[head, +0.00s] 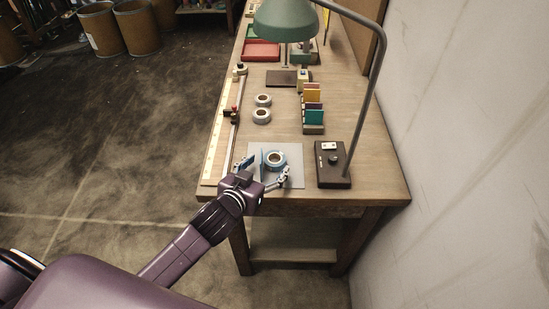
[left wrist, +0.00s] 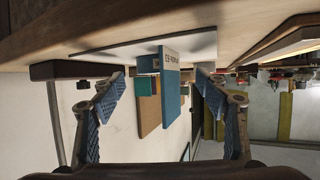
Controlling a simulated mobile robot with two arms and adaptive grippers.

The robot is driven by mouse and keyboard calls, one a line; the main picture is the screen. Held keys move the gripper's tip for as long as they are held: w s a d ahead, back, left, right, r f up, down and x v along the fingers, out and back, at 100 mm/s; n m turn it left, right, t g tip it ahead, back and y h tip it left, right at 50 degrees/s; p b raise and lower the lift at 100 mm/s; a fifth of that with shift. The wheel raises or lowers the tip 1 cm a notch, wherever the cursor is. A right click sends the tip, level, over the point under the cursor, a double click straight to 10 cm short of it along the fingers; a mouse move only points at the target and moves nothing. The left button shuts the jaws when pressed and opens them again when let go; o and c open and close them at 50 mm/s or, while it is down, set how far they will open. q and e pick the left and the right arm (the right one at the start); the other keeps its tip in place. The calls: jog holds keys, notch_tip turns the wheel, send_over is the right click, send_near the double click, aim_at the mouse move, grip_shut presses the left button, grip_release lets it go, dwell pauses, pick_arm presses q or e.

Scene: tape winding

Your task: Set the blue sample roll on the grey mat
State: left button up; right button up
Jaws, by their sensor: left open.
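The blue sample roll (head: 275,159) lies flat on the grey mat (head: 293,180) near the front of the bench. It is a ring with a tan core. A thin blue panel (head: 263,160) stands upright at the roll's left side. In the left wrist view, a blue panel with a white label strip (left wrist: 170,82) stands against the mat (left wrist: 110,50), between my fingers and apart from both. The roll is not clearly seen there. My left gripper (head: 265,168) is open at the mat's front, one finger either side of panel and roll. My right gripper is not in view.
Two white rolls (head: 262,116) lie behind the mat. A rack of coloured cards (head: 313,108) stands back right. The lamp's dark base (head: 333,164) is close right of the mat. A long ruler (head: 214,145) and rail run along the left edge.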

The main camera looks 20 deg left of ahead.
aim_at(277, 155)
pick_arm(q)
jog(key=shift+w+d+f+p, duration=0.1)
jog(key=shift+w+p, duration=0.05)
jog(key=shift+w, duration=0.4)
jog(key=shift+w+d+f+p, duration=0.1)
jog(key=shift+w+p, duration=0.05)
jog(key=shift+w, duration=0.4)
jog(key=shift+x, duration=1.2)
jog(key=shift+w+f, duration=0.1)
jog(key=shift+w, duration=0.15)
jog(key=shift+w+f, duration=0.1)
jog(key=c, duration=1.3)
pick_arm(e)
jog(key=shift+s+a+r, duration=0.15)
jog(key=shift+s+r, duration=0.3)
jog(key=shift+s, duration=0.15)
